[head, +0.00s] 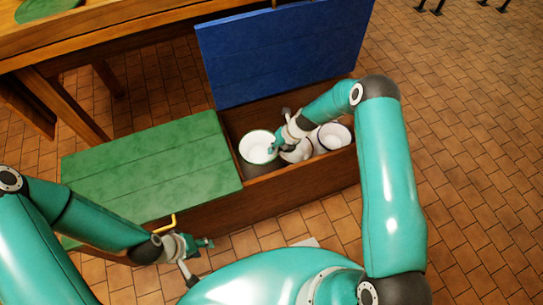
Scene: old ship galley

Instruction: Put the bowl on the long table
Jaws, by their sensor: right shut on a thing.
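A white bowl (257,148) is at the left end of the open chest compartment. My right gripper (274,143) reaches down into the compartment and is shut on the right rim of this bowl. Its fingertips are small and partly hidden. Two more white bowls sit to the right, one (296,153) partly hidden under my gripper and one (333,136) near the right end. A long wooden table (130,25) stands at the upper left. My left gripper (203,262) is open and empty in front of the chest.
The wooden chest (290,190) has a closed green lid (150,170) with a yellow handle (166,226) at its left, and a raised blue lid (285,50) behind the bowls. A green round thing (45,8) lies on the table. The tiled floor at right is clear.

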